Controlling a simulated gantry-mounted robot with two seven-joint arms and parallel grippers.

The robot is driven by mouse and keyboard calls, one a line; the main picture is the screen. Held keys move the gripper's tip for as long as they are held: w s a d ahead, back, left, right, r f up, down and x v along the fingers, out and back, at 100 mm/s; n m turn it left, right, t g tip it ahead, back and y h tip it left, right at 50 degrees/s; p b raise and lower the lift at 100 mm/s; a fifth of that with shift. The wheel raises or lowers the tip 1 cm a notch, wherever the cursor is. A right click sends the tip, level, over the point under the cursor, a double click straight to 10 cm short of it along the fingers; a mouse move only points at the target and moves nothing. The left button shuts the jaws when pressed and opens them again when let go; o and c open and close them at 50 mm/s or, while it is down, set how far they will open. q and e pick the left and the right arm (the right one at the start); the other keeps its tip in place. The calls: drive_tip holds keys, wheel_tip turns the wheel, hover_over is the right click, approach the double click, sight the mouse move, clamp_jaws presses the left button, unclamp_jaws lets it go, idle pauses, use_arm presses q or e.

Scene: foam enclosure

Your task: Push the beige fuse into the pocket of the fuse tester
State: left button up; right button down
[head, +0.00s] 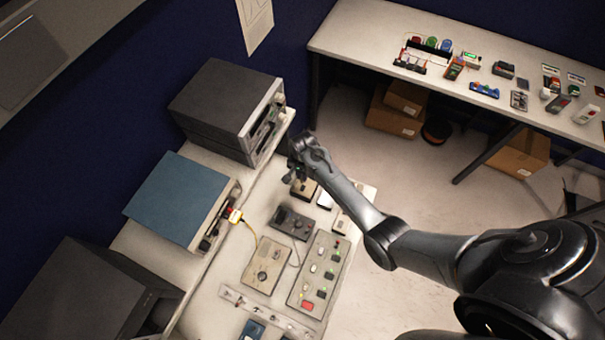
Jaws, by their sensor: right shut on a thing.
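My right gripper (297,174) is at the far end of the workbench, over a small brown-topped box (306,189). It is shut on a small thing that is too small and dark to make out. I cannot pick out the beige fuse anywhere in the head view. The fuse tester is not clearly identifiable. Small units near the gripper include that brown-topped box, a white-topped one (325,199) and a dark box with a knob (292,222). The pocket cannot be made out. My left gripper is not in view.
A beige knob box (265,266) and a grey button panel (319,273) lie nearer on the bench. A yellow plug (235,216) with a cable joins the blue-topped instrument (178,198). A dark instrument stack (225,108) stands left of the gripper. Open floor lies right.

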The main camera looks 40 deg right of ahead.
drive_tip(key=shift+f+b, duration=1.55)
drive_tip(key=shift+f, duration=0.8)
drive_tip(key=shift+f+b, duration=0.3)
drive_tip(key=shift+f, duration=0.2)
drive_tip(key=shift+p, duration=0.3)
drive_tip(key=shift+p, duration=0.45)
drive_tip(key=shift+f+b, duration=0.35)
drive_tip(key=shift+f, duration=0.15)
